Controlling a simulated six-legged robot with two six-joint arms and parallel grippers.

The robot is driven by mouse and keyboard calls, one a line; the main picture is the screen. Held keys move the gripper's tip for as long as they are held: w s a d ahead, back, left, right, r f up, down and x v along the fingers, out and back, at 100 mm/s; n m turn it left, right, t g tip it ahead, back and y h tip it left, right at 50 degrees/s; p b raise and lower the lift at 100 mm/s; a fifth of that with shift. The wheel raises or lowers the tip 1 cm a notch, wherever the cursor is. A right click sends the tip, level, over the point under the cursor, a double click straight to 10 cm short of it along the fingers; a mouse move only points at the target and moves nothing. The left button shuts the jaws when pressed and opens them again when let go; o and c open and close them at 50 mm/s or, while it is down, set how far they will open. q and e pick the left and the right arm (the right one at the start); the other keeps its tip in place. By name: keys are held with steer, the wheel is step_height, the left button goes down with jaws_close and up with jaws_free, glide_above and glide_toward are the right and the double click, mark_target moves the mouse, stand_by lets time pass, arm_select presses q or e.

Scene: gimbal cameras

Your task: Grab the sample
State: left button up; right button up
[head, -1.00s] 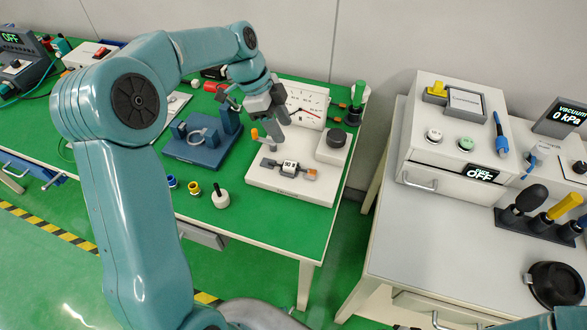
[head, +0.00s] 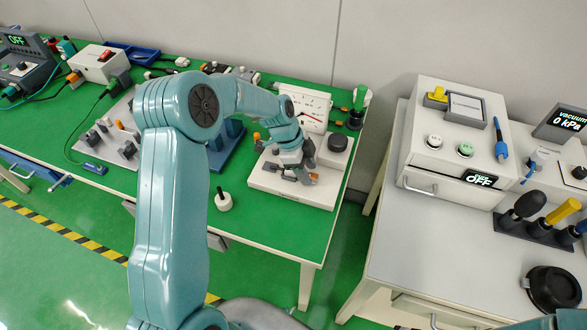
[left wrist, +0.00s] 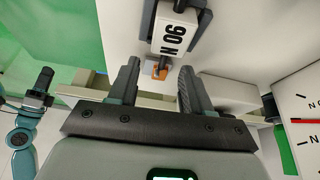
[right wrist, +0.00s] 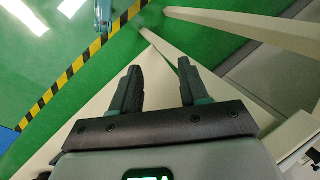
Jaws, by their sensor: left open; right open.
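The sample seems to be the small white block with black characters (left wrist: 178,30) in the left wrist view, with dark ends and an orange-tipped part (left wrist: 160,70) next to it. It sits on a white base plate (head: 318,198). My left gripper (head: 300,172) is over this plate in the head view and hides most of the block. In the left wrist view the left gripper (left wrist: 159,68) is open, with the block just beyond its fingertips and nothing held. My right gripper (right wrist: 160,70) is open and empty above the floor and a table edge.
A white dial gauge (head: 314,108) stands behind the base plate, and a black knob (head: 338,143) sits on a white block to its right. A white cylinder with a dark stem (head: 223,202) stands on the green table. The grey right table (head: 430,235) holds a vacuum unit.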

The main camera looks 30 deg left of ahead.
arm_select(q)
steer(key=shift+w+f, duration=0.1)
steer(key=shift+f, duration=0.1)
steer(key=shift+r, duration=0.1)
steer(key=c, duration=0.6)
jaws_close()
